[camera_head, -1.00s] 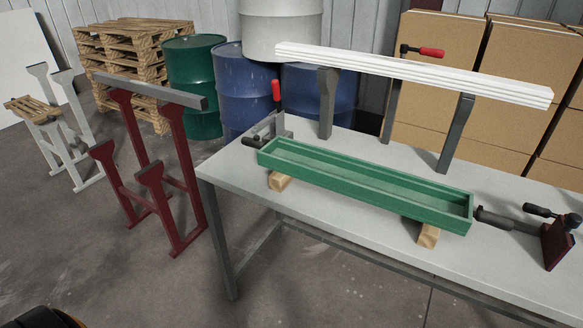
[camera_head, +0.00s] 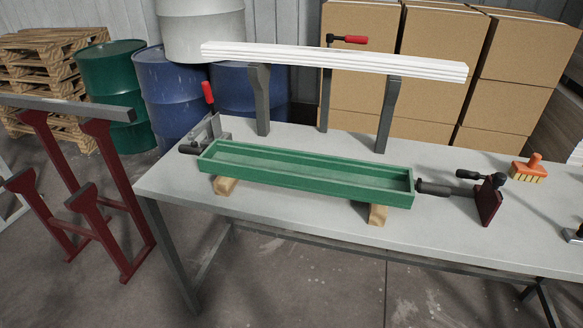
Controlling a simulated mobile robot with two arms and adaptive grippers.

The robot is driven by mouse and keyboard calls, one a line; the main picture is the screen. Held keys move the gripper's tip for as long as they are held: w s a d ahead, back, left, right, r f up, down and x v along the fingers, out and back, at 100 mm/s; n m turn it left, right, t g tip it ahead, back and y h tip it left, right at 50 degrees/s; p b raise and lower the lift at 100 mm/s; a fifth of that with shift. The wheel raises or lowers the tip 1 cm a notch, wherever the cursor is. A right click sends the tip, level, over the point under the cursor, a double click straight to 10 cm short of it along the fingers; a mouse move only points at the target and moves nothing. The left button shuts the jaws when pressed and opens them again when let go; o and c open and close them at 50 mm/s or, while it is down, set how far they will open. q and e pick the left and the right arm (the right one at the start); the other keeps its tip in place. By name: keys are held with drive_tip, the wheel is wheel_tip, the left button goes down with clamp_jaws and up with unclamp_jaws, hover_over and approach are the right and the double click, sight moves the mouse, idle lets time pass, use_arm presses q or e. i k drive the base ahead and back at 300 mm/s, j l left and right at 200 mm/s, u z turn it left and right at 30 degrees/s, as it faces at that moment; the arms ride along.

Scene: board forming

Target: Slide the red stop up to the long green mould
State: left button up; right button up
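The long green mould (camera_head: 300,180) is an open, empty trough on two wooden blocks on the grey table. The red stop (camera_head: 489,202) is a dark red upright plate with a black knob on top, standing on the table to the right of the mould. A clear gap separates the plate from the mould's right end. A dark rod with a thick grip (camera_head: 433,188) lies between them, its grip close to the mould's end; I cannot tell whether it touches. Neither of my grippers is in view.
A red-handled clamp (camera_head: 209,94) stands at the mould's left end. A white board (camera_head: 330,61) rests on grey uprights behind the mould. An orange brush (camera_head: 530,168) lies right of the stop. A partly cut-off dark object (camera_head: 574,236) is at the right edge. Red trestles (camera_head: 100,200) stand left.

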sight(487, 199)
drive_tip(key=z, duration=1.25)
